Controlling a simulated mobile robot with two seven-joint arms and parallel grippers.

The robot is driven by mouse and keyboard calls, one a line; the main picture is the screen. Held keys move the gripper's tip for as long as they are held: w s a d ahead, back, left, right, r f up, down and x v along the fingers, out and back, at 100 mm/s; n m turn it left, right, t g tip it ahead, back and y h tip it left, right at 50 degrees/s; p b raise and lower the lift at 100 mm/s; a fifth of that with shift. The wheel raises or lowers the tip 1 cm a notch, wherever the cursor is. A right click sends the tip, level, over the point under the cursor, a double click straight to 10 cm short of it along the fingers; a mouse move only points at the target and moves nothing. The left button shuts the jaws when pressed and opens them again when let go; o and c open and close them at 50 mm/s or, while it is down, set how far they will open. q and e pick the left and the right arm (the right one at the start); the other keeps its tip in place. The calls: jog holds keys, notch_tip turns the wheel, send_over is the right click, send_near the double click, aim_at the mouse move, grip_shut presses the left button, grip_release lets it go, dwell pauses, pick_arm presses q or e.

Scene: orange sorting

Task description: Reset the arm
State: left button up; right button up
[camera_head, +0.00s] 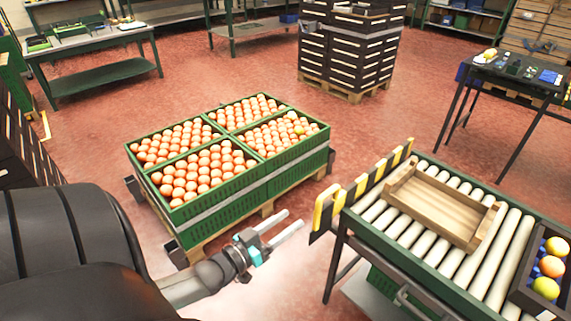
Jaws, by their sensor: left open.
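My left gripper (287,229) reaches in from the lower left. Its two pale fingers are apart with nothing between them. It hangs over the floor between the orange crates and the roller conveyor, touching neither. Green crates (205,205) full of oranges (205,172) stand on a pallet just beyond it. An empty wooden tray (440,207) lies on the conveyor rollers (470,265) to the right. My right gripper is not in view.
A dark tray (536,292) with several fruits sits at the conveyor's right end. A yellow-black striped guard (363,185) edges the conveyor. Stacked dark crates (347,50) and work tables (95,72) stand farther back. Red floor (235,75) is open between them.

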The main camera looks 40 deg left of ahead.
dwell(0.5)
pick_arm(q)
jog(key=s+d+f+g+y, duration=0.1)
jog(key=s+f+g, duration=0.25)
jog(key=f, duration=0.65)
jog(key=s+f+g+y, duration=0.1)
jog(key=s+f+g, duration=0.25)
jog(key=f, duration=0.65)
jog(key=s+d+f+m+g, duration=0.2)
jog(key=s+d+f+g, duration=0.2)
jog(key=s+f, duration=0.3)
jog(key=s+d+f+m+g, duration=0.1)
jog(key=s+d+f+g, duration=0.3)
jog(key=s+f, duration=0.4)
jog(key=s+d, duration=0.1)
jog(key=s, duration=0.3)
jog(key=shift+s+f+m+g+p, duration=0.25)
jog(key=shift+s+m+g+p, duration=0.05)
jog(key=shift+s+m+g, duration=0.1)
jog(key=shift+w, duration=0.1)
